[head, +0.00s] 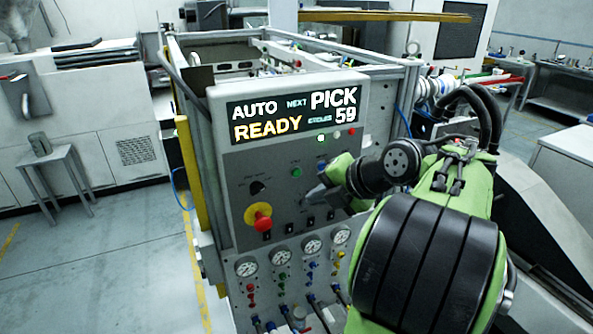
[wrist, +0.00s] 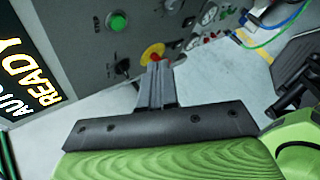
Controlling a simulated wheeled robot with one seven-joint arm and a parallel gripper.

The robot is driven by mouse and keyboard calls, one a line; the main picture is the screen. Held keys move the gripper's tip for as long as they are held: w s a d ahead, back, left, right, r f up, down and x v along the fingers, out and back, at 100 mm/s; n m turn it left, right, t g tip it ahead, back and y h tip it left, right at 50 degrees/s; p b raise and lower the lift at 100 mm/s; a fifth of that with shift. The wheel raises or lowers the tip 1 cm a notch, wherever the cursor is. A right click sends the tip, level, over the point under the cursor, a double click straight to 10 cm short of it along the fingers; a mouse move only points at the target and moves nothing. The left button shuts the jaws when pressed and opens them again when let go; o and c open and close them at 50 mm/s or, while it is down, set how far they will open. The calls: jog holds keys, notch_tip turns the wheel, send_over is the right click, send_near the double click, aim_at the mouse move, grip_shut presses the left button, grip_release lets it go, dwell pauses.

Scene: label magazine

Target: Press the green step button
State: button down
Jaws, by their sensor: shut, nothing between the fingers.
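The green button (head: 297,171) is a small round cap on the grey control panel, below the display. Contact with the panel cannot be told.
A red stop knob on a yellow base (head: 259,218) and a black selector (head: 257,187) sit left of my gripper. The display (head: 296,111) reads AUTO, READY, PICK and 59. Gauges (head: 312,246) and small coloured valves line the lower panel. Floor at left is open.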

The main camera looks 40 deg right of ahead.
aim_at(305, 177)
jog(key=shift+w+d+p, duration=0.25)
jog(key=shift+w, duration=0.65)
jog(key=shift+w+d+p, duration=0.2)
jog(key=shift+w+d, duration=0.05)
jog(key=shift+w, duration=0.65)
jog(key=shift+w+d+p, duration=0.25)
jog(key=shift+w, duration=0.65)
jog(key=shift+w+d, duration=0.15)
jog(key=shift+w, duration=0.25)
